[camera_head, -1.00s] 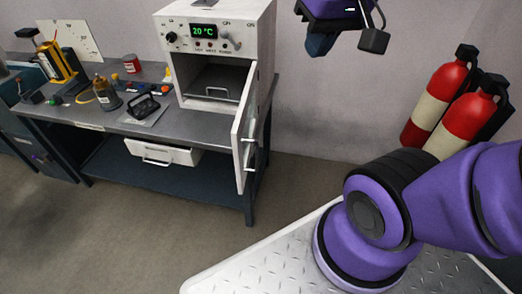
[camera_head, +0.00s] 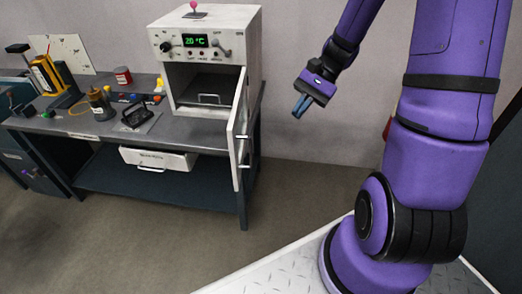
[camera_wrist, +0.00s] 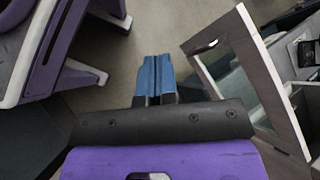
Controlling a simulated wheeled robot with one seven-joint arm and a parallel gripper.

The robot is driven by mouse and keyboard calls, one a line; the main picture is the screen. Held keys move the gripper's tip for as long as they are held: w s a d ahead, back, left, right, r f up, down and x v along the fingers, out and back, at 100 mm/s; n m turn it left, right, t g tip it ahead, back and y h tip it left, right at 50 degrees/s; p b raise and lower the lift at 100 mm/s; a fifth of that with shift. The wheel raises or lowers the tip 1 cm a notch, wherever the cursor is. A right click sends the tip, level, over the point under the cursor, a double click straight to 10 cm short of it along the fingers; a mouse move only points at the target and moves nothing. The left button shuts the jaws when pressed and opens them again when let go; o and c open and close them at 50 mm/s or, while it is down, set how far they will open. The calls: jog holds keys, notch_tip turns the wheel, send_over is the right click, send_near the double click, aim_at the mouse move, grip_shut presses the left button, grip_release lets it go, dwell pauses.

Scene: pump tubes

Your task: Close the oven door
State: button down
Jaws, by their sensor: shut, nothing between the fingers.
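The white oven (camera_head: 205,50) stands on the bench with a green display reading 20 °C. Its door (camera_head: 239,130) is wide open, swung out toward the camera from the right side of the opening. A handle shows on the door's outer side. My gripper (camera_head: 301,107) hangs in the air to the right of the door, apart from it. Its blue fingers (camera_wrist: 157,78) are together with nothing between them in the wrist view. There the open door (camera_wrist: 245,75) shows to the right of the fingers, not touching them.
A white drawer (camera_head: 158,159) under the bench top is pulled out. Floor right of the bench is clear.

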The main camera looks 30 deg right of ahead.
jog(key=w+d+f+m+t+y, duration=0.2)
jog(key=d+f+m+t+y, duration=0.15)
jog(key=f+m, duration=0.4)
jog(key=w+d+f+m+t+y, duration=0.15)
jog(key=f+m+t+y, duration=0.3)
jog(key=f, duration=0.55)
jog(key=x, duration=1.3)
jog(key=shift+f+h, duration=0.3)
